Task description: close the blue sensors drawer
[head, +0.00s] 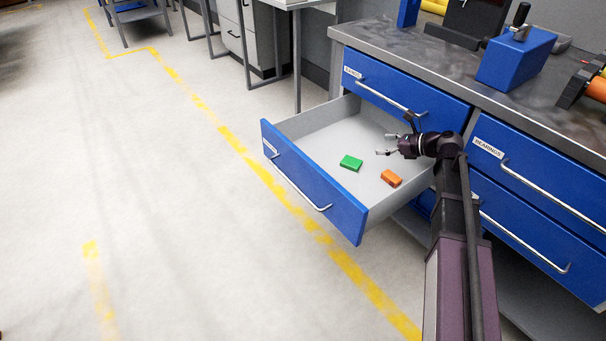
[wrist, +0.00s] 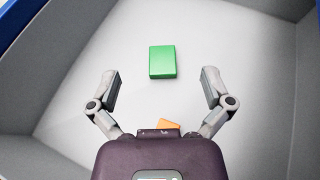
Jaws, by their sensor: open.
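A blue-fronted drawer (head: 300,185) stands pulled far out of the cabinet in the head view. Its front carries a small white label, too small to read, and a silver bar handle (head: 300,187). Inside it lie a green block (head: 351,163) and an orange block (head: 391,178). My gripper (head: 383,145) is open and empty over the drawer's inside, behind its front panel. In the wrist view the open fingers (wrist: 160,92) are spread on either side of the green block (wrist: 162,62), which looks lower down; the orange block (wrist: 167,124) is partly hidden by my gripper.
Closed blue drawers sit above (head: 405,90) and to the right (head: 540,175), one labelled BEARINGS. The metal worktop (head: 420,60) holds a blue box (head: 515,58) and other tools. Open pale floor (head: 150,200) with yellow lines lies left of the drawer.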

